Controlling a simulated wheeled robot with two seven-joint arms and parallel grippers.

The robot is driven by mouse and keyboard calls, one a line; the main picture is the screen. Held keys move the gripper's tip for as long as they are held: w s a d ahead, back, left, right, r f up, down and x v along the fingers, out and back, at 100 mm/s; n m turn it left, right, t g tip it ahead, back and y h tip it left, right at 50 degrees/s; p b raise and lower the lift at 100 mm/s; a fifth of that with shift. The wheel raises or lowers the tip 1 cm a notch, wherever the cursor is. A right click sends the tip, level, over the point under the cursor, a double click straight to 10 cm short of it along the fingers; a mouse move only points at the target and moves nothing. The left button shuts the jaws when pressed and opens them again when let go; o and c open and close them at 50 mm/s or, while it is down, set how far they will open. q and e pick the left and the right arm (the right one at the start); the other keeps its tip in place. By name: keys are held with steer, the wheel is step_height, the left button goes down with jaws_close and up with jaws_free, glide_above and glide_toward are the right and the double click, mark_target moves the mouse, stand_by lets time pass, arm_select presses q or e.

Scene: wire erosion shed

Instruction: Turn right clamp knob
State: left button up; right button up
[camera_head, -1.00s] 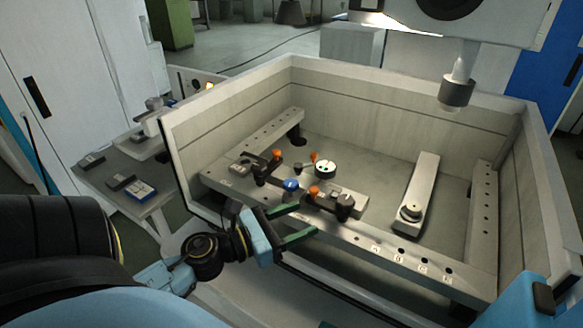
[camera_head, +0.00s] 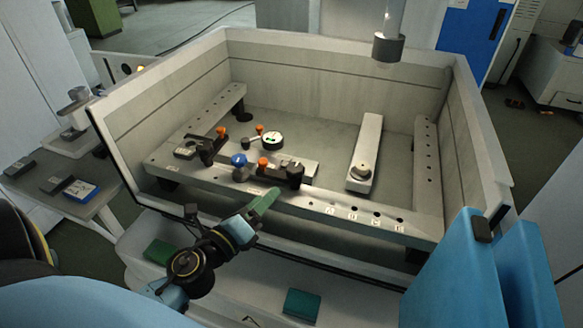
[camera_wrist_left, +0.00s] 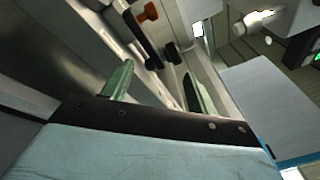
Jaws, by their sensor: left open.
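The right clamp's orange knob (camera_head: 263,163) stands at the left end of its dark clamp arm (camera_head: 270,173) on the front rail inside the open tank. My left gripper (camera_head: 268,200) is open and empty, close in front of that clamp and apart from it, near the tank's front edge. In the head view one green finger shows clearly; the other is mostly hidden. In the left wrist view both fingers (camera_wrist_left: 157,72) are spread, with an orange knob (camera_wrist_left: 147,12) on a dark clamp beyond them. My right gripper is not in view.
A blue knob (camera_head: 239,160) stands just left of the right clamp. Two more orange knobs and a round dial (camera_head: 273,141) are behind it. A pale bar (camera_head: 366,150) lies to the right. The tank wall (camera_head: 330,72) encloses everything; a small table (camera_head: 95,205) stands left.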

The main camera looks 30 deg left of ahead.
arm_select(q)
steer(key=d+n+y, duration=0.1)
steer(key=n+y, duration=0.1)
steer(key=n, duration=0.3)
steer(key=n+g+y, duration=0.4)
steer(key=n+y, duration=0.5)
steer(key=n, duration=1.9)
glide_toward(296, 175)
steer(key=p+x, duration=0.2)
steer(key=x, duration=0.9)
steer(key=shift+w+a+f+p, duration=0.15)
steer(key=shift+w+a+p, duration=0.2)
steer(key=shift+w, duration=0.05)
